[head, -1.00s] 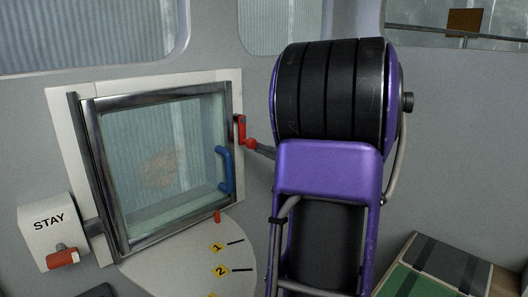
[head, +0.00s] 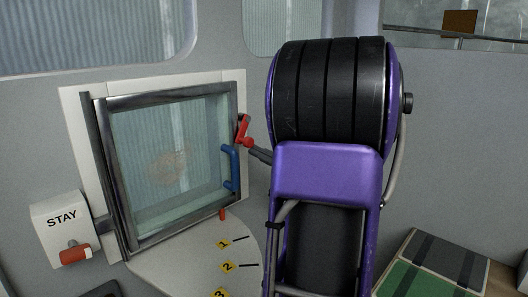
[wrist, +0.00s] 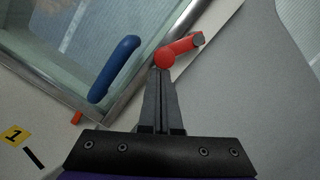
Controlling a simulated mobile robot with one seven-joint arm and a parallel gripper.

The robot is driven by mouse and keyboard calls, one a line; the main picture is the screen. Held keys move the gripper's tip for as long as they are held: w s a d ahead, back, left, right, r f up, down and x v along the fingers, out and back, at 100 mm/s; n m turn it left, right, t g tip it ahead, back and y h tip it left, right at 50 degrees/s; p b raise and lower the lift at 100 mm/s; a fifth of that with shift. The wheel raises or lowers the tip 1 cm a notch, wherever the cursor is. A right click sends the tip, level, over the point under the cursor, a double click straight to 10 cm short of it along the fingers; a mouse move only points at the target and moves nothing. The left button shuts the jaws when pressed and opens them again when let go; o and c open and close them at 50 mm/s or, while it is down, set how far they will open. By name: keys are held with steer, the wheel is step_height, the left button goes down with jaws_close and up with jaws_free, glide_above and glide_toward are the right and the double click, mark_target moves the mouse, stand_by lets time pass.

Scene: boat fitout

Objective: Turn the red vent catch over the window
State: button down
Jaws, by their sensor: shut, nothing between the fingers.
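The red catch (head: 243,128) is at the upper right edge of the window frame, beside the blue handle (head: 231,168). In the head view it leans a little, its top to the right. The wrist view shows the catch (wrist: 182,48) with a round end and a short arm towards the upper right, ending in a grey tip. My gripper (wrist: 161,72) is shut and empty. Its fingertips are at the round end; I cannot tell whether they touch it. In the head view my gripper (head: 258,154) is mostly hidden behind my arm.
The framed window (head: 170,160) fills the left of the head view. A white STAY box (head: 62,215) with a red-ended knob stands left of it. A pale numbered plate (head: 190,262) lies below. A green-topped case (head: 430,275) is at lower right.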

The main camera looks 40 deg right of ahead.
steer(key=a+m, duration=0.1)
steer(key=m, duration=0.1)
steer(key=a+r+m+h+p, duration=0.1)
steer(key=a+m, duration=0.1)
steer(key=shift+s+r+m, duration=0.1)
steer(key=shift+r+m, duration=0.05)
steer(key=shift+m, duration=0.25)
steer(key=shift+a+r, duration=0.1)
stand_by(0.5)
steer(key=s+d+f+b, duration=0.2)
steer(key=s+f+b, duration=0.2)
steer(key=s, duration=0.6)
steer(key=shift+f, duration=0.8)
